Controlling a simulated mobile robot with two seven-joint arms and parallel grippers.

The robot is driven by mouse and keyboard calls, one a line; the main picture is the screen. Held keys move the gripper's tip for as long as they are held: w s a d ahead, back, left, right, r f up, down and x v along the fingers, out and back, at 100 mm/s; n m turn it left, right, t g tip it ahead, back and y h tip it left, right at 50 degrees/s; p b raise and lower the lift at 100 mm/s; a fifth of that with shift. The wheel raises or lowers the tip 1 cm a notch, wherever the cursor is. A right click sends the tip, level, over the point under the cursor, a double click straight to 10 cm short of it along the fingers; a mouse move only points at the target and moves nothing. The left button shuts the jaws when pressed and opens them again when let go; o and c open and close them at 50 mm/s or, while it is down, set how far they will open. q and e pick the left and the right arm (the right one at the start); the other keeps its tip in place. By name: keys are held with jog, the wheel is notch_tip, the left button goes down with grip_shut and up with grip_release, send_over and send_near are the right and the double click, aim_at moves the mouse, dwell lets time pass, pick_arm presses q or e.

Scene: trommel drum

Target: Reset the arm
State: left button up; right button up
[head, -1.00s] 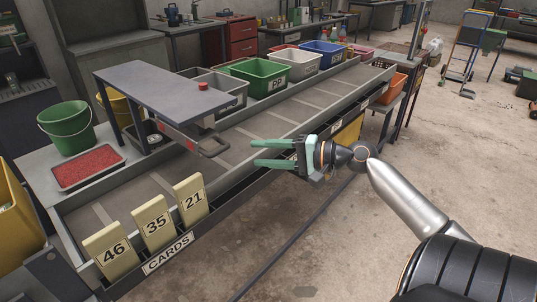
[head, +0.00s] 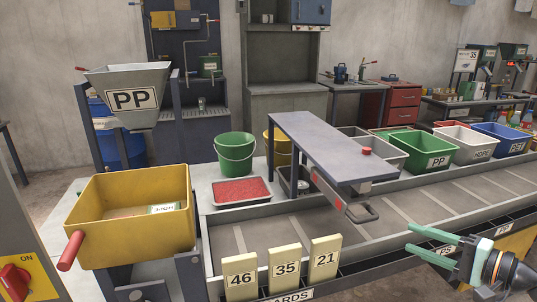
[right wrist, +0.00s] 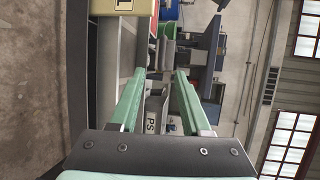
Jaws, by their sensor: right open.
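My right gripper (head: 432,248) is at the lower right of the head view, over the front edge of the long sorting trough. Its two green fingers point left, are spread apart, and hold nothing. In the right wrist view the open fingers (right wrist: 160,103) show with an empty gap between them, and a PS label shows behind the gap. The view there is turned on its side. My left gripper is not in the head view.
Cards 46 (head: 240,280), 35 (head: 285,270) and 21 (head: 325,260) stand at the trough's front. A grey raised table (head: 315,145) with a red button bridges the trough. A yellow box (head: 130,240) stands left under the PP hopper (head: 135,100). Sorting bins, including a green PP bin (head: 425,160), line the back.

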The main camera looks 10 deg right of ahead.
jog(key=s+a+f+n+g+h+p, duration=0.2)
jog(key=s+a+f+n, duration=0.1)
jog(key=f, duration=0.8)
jog(key=s+a+f+n+g+h+p, duration=0.1)
jog(key=s+a+f+n+g+h, duration=0.2)
jog(key=f, duration=0.9)
jog(key=s+a+f+n+p, duration=0.1)
jog(key=s+a+f+n, duration=0.2)
jog(key=a, duration=0.5)
jog(key=s+a+f+n+p, duration=0.1)
jog(key=s+a+f+n, duration=0.2)
jog(key=s+a+n, duration=0.3)
jog(key=s+a, duration=0.1)
jog(key=a, duration=0.2)
jog(key=shift+s+f+p, duration=0.15)
jog(key=shift+f+p, duration=0.1)
jog(key=shift+p, duration=0.1)
jog(key=shift+a, duration=0.1)
